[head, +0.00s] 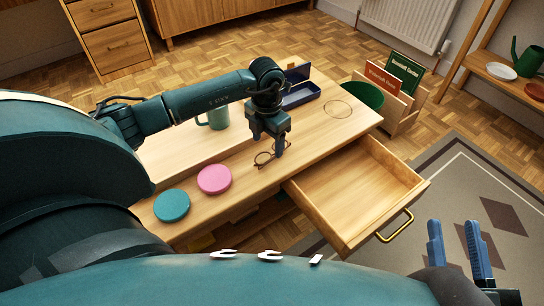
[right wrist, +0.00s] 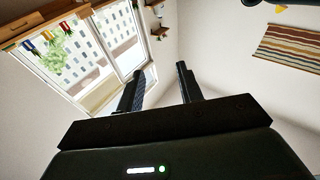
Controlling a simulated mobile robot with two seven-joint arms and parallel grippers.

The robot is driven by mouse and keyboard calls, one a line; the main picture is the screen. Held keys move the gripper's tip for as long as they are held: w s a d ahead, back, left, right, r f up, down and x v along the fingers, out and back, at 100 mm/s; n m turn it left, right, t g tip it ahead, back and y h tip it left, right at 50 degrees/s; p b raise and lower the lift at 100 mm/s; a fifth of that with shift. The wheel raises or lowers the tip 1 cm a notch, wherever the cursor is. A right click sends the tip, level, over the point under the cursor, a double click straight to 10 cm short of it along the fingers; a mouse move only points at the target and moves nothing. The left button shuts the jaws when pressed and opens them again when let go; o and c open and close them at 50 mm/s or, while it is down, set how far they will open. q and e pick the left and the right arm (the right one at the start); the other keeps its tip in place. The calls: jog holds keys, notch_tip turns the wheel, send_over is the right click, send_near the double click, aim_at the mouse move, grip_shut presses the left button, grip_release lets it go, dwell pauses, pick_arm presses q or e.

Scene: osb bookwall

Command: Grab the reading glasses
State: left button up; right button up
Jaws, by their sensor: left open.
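The reading glasses (head: 265,158) have thin dark round rims and lie on the wooden table (head: 320,131) near its front edge. My left gripper (head: 279,152) points down right at the glasses, its fingers at their right side and partly hiding them. It is open; whether the fingers touch the glasses I cannot tell. My right gripper (head: 458,250) is at the lower right of the head view, fingers up, apart and empty, in front of the rug. In the right wrist view its fingers (right wrist: 160,88) stand apart with nothing between them.
A pink disc (head: 214,179), a teal disc (head: 172,205) and a green mug (head: 214,117) stand on the table. An open blue case (head: 299,95) lies behind my left gripper. An empty drawer (head: 357,196) is pulled out at the front. A file box (head: 402,117) stands beyond the right end.

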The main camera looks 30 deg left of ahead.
aim_at(267, 155)
pick_arm(q)
notch_tip(267, 155, down, 4)
jog(key=shift+s+a+f+b, duration=0.1)
jog(key=shift+a+b, duration=0.05)
jog(key=shift+b, duration=0.95)
jog(key=shift+f, duration=0.45)
pick_arm(e)
jog(key=shift+w+r+n+t+y, duration=0.25)
jog(key=shift+r+n+t+y, duration=0.15)
jog(key=shift+r, duration=0.2)
jog(key=shift+w+r+n+t+y, duration=0.2)
jog(key=shift+r+n+t+y, duration=0.15)
jog(key=shift+r, duration=0.25)
pick_arm(q)
jog(key=shift+c, duration=0.3)
jog(key=c, duration=1)
